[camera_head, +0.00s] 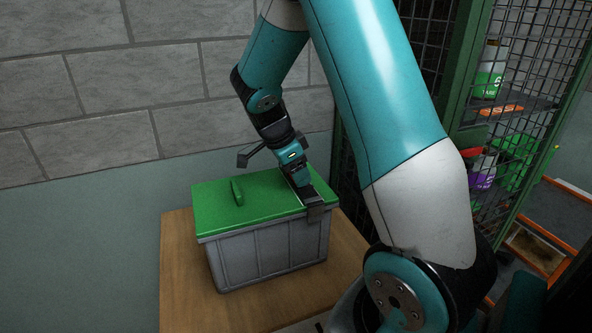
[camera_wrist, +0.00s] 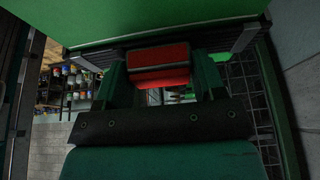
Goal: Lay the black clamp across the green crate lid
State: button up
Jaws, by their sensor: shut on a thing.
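The grey crate (camera_head: 268,255) has a green lid (camera_head: 225,205) with a raised green handle (camera_head: 237,191). My gripper (camera_head: 302,182) is at the right end of the lid, pointing down. It is shut on the black clamp (camera_head: 314,211), which lies along the lid's right end, its near end at the front edge. Whether the clamp rests on the lid or hovers just above is hard to tell. In the wrist view, a red part (camera_wrist: 158,64) shows between my gripper's fingers (camera_wrist: 162,76), with the green lid (camera_wrist: 160,22) beyond. The clamp's far end is partly hidden.
The crate stands on a wooden table (camera_head: 183,290). A grey block wall (camera_head: 80,95) is behind. A green-framed mesh cage (camera_head: 455,90) with shelved bottles (camera_head: 488,80) stands close on the right. The lid's left half is clear apart from its handle.

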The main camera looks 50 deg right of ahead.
jog(key=o, duration=1.1)
jog(key=shift+c, duration=0.2)
jog(key=shift+r, duration=0.15)
jog(key=shift+r+p, duration=2.9)
jog(key=shift+r, duration=1)
